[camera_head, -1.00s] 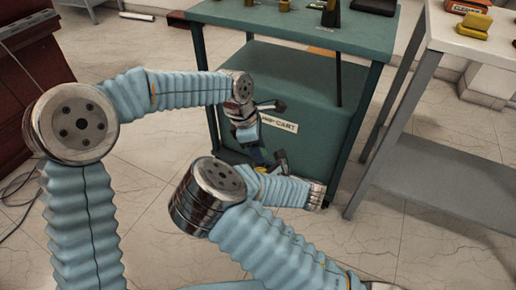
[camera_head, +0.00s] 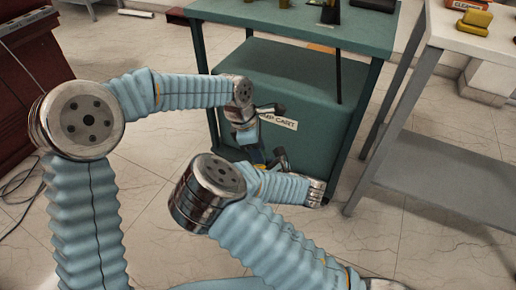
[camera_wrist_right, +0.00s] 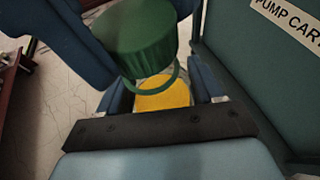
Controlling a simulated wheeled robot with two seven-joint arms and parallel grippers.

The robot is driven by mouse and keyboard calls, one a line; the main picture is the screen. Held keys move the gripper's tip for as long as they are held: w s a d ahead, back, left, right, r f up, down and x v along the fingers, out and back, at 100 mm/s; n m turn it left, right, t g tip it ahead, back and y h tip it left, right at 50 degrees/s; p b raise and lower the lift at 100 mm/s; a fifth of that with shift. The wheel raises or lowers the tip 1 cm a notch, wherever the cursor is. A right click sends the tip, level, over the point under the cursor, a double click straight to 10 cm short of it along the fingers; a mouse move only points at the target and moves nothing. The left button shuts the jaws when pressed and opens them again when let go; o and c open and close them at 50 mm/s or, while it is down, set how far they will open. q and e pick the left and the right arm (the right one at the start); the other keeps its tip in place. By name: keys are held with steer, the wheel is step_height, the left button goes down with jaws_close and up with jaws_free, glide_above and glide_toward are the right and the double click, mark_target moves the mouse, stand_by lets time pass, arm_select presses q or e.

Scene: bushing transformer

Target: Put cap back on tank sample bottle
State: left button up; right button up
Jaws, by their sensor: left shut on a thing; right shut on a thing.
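In the right wrist view a dark green ribbed cap (camera_wrist_right: 137,36) is held between the dark blue fingers of my left gripper (camera_wrist_right: 125,25). A thin green ring curves below the cap. The sample bottle (camera_wrist_right: 163,93), with yellow contents, is under the cap between the fingers of my right gripper (camera_wrist_right: 163,88). The cap overlaps the bottle's upper end, and I cannot tell whether they touch. In the head view my left gripper (camera_head: 254,152) is close above my right gripper (camera_head: 270,162). The cap and bottle are too small or hidden there to make out.
A green pump cart (camera_head: 300,75) stands right behind the grippers, with small items on its top. A grey shelf table (camera_head: 440,180) with yellow and orange items stands at right. A dark red cabinet (camera_head: 30,80) is at left. The tiled floor between is clear.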

arm_select(q)
steer(key=shift+f, duration=0.45)
steer(key=m+g, duration=0.1)
steer(key=m, duration=0.3)
steer(key=shift+w+d+m, duration=0.1)
steer(key=shift+w+m, duration=0.05)
steer(key=shift+m, duration=0.25)
steer(key=m, duration=0.3)
steer(key=m+g+y, duration=0.1)
steer(key=m, duration=0.1)
steer(key=shift+d+m+y, duration=0.15)
steer(key=shift+m+y, duration=0.15)
steer(key=shift+m, duration=0.1)
steer(key=m+y, duration=0.1)
steer(key=m, duration=0.5)
steer(key=shift+g+y, duration=0.4)
steer(key=m+y, duration=0.1)
steer(key=m, duration=0.5)
steer(key=o, duration=1)
steer(key=shift+d, duration=0.1)
